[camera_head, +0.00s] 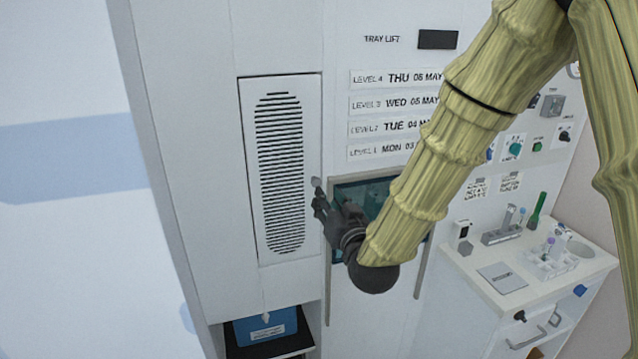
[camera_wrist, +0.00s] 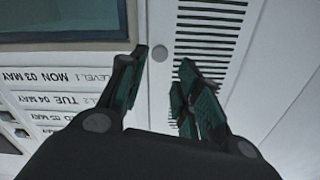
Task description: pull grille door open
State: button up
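The grille door (camera_head: 280,170) is a white panel with a long oval of dark slats, set in the white cabinet. It looks closed, flush with its frame. It also shows in the wrist view (camera_wrist: 212,30), with its slats to the right. A small round grey knob (camera_head: 316,182) is by the door's right edge. In the wrist view the knob (camera_wrist: 158,53) lies between my two fingertips, nearer the left one. My gripper (camera_head: 318,198) is open there with its fingers apart (camera_wrist: 166,60). I cannot tell whether either finger touches the knob.
A dark glass window (camera_head: 350,192) with a grey frame is just right of my gripper, partly behind my arm. Level labels (camera_head: 378,127) are above it. An open bay with a blue box (camera_head: 264,327) is below the door. A side counter (camera_head: 590,262) holds several small items.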

aim_at(317, 184)
jog(key=p+x, duration=0.3)
jog(key=x, duration=0.4)
jog(key=shift+w+a+f, duration=0.1)
jog(key=shift+w, duration=0.15)
grip_shut()
